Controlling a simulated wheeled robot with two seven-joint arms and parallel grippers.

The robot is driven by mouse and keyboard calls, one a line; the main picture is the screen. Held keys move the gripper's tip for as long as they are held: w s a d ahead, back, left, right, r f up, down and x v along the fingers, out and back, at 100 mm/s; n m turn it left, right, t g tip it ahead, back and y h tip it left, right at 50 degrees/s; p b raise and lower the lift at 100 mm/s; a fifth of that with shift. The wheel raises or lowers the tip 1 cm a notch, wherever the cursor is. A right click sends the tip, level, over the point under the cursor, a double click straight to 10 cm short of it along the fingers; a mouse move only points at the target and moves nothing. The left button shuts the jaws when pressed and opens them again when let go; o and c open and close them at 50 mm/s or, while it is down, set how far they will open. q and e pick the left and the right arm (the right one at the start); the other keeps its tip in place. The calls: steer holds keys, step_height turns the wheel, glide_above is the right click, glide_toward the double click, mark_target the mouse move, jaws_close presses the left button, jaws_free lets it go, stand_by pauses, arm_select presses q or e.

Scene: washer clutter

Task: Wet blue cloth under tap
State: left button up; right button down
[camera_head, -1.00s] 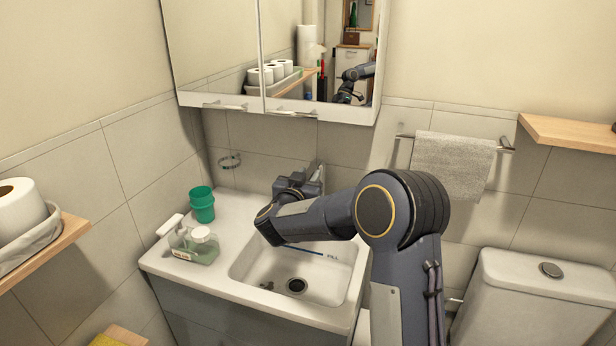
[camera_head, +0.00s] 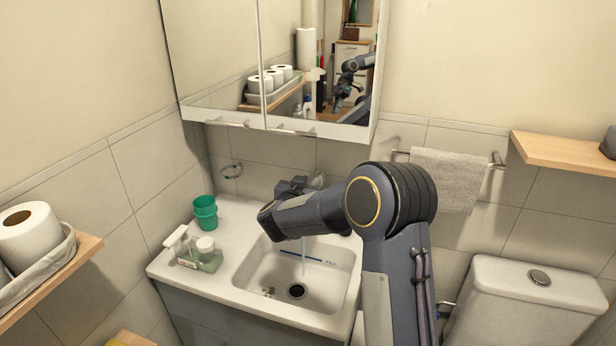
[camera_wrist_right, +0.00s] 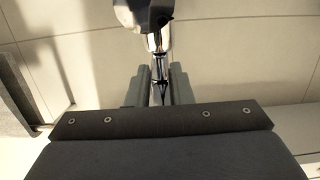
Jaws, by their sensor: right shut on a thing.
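The sink basin (camera_head: 330,283) is white, with a dark drain and a blue line marked FILL on its wall. A thin stream of water (camera_head: 303,255) falls into it. The chrome tap (camera_head: 319,181) at the back of the basin is mostly hidden by my right arm and gripper (camera_head: 292,187). In the right wrist view my right gripper (camera_wrist_right: 161,88) is shut on the tap's chrome lever (camera_wrist_right: 158,68), which stands between the fingers. I see no blue cloth in either view. My left gripper is not in view.
A green cup (camera_head: 205,212) and a soap dispenser (camera_head: 200,254) stand on the counter left of the basin. A mirror cabinet (camera_head: 220,60) hangs above. A grey towel (camera_head: 448,178) hangs on a rail, and a toilet (camera_head: 520,300) stands at right. A yellow item lies at lower left.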

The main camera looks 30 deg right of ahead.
steer(key=c, duration=1.3)
jaws_free()
steer(key=shift+a, duration=0.1)
steer(key=b+v, duration=0.1)
steer(key=v, duration=0.6)
steer(key=shift+s+a, duration=0.25)
steer(key=shift+s, duration=0.05)
